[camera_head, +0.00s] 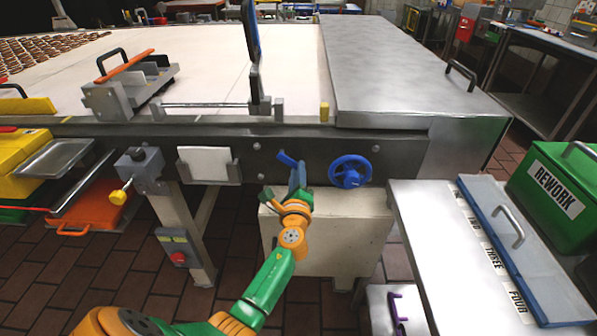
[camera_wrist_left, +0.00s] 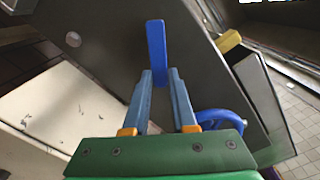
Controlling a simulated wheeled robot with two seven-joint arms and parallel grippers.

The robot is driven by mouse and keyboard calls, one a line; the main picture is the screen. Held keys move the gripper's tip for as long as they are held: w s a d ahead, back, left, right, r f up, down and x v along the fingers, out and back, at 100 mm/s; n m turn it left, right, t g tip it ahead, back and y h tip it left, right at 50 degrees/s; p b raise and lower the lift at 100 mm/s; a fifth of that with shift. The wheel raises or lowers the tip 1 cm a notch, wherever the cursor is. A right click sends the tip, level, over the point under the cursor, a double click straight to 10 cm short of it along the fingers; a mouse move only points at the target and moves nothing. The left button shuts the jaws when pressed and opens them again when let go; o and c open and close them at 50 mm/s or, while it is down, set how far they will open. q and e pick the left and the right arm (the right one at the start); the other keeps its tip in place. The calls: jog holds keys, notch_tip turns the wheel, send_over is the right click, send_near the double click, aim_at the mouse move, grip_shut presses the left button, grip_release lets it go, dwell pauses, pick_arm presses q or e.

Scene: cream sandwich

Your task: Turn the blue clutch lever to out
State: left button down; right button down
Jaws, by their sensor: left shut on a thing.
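The blue clutch lever (camera_head: 286,158) is on the dark front rail of the machine, left of the blue handwheel (camera_head: 350,171). In the head view it slants up and to the left. My left gripper (camera_head: 298,174) is at the lever, its fingers shut on it. In the left wrist view the lever (camera_wrist_left: 156,42) extends beyond the fingertips of the left gripper (camera_wrist_left: 160,76). The lever's pivot is hidden, and I cannot read any in or out marking. My right gripper is not in view.
The blue handwheel also shows in the left wrist view (camera_wrist_left: 222,123), close to the right finger. A beige box (camera_head: 345,235) stands below the rail. A grey control box with a yellow knob (camera_head: 140,168) is to the left.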

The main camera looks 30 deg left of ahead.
pick_arm(q)
jog(key=m, duration=0.1)
jog(key=a+f+m, duration=0.1)
jog(key=m, duration=0.1)
jog(key=s+m+p, duration=0.1)
jog(key=m, duration=0.1)
jog(key=shift+a+f, duration=0.25)
jog(key=shift+f, duration=0.1)
jog(key=shift+s+a+f+m+p, duration=0.1)
jog(key=shift+s+a+m+p, duration=0.2)
jog(key=shift+m, duration=0.65)
jog(key=shift+s+a+f+m+p, duration=0.15)
jog(key=shift+a+m+p, duration=0.15)
jog(key=shift+m, duration=0.7)
jog(key=shift+s+a+f+m+p, duration=0.15)
jog(key=shift+a+m, duration=0.25)
jog(key=shift+m, duration=0.55)
jog(key=c, duration=0.7)
grip_release()
jog(key=shift+a+r, duration=0.1)
jog(key=shift+s, duration=0.1)
jog(key=shift+s+d+p, duration=0.25)
jog(key=shift+s+p, duration=0.05)
jog(key=p+v, duration=0.1)
jog(key=v, duration=0.5)
jog(key=shift+s+d, duration=0.1)
